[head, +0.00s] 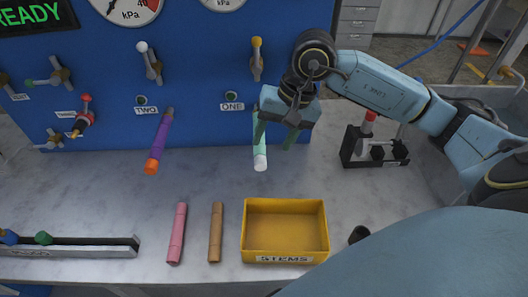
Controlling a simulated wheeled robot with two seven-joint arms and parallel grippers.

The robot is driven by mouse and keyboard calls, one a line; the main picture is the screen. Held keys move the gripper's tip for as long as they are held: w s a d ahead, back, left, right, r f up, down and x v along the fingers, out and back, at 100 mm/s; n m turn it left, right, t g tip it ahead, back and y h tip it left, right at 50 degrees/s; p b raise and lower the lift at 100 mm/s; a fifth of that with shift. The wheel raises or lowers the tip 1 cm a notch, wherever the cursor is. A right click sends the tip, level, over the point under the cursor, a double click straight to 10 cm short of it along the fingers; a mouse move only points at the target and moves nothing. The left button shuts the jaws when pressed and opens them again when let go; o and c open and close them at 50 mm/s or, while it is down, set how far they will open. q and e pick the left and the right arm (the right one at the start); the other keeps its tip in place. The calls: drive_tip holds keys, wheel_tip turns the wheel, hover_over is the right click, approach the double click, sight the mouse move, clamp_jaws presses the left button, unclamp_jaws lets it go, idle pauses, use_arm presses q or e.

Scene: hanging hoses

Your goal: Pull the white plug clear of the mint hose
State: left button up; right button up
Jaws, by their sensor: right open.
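The mint hose (259,143) hangs from the blue panel under the label ONE. The white plug (260,163) sits in its lower end, over the grey bench. My right gripper (274,136) is open at the hose, above the plug. One finger overlaps the upper part of the hose in the picture and the other is to the right of it. The hose's top is hidden behind the gripper, and I cannot tell whether the fingers touch it. My left gripper is not in view.
A purple hose (162,134) with an orange plug (152,166) hangs to the left. A yellow STEMS tray (285,206) stands in front, beside a brown stem (216,232) and a pink stem (176,233). A black fixture (372,150) stands right. A rack (80,247) lies front left.

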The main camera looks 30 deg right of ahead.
sight(263, 163)
drive_tip(key=x, duration=0.6)
drive_tip(key=shift+w+a+f, duration=0.15)
drive_tip(key=shift+f, duration=0.2)
drive_tip(key=shift+w+f, duration=0.1)
drive_tip(key=shift+f, duration=0.25)
drive_tip(key=c, duration=1.1)
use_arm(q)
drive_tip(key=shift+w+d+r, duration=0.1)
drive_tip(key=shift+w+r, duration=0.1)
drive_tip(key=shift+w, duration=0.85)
use_arm(e)
drive_tip(key=shift+o, duration=0.2)
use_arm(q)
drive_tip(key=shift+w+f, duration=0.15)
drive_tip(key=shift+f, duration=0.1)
use_arm(e)
drive_tip(key=shift+s+a, duration=0.35)
drive_tip(key=shift+s, duration=0.2)
use_arm(q)
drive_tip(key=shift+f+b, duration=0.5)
drive_tip(key=shift+b, duration=0.1)
use_arm(e)
drive_tip(key=shift+s+a, duration=0.4)
drive_tip(key=shift+s, duration=0.25)
drive_tip(key=shift+s+a, duration=0.4)
drive_tip(key=shift+s, duration=0.3)
drive_tip(key=shift+s+a, duration=0.45)
drive_tip(key=shift+s, duration=0.2)
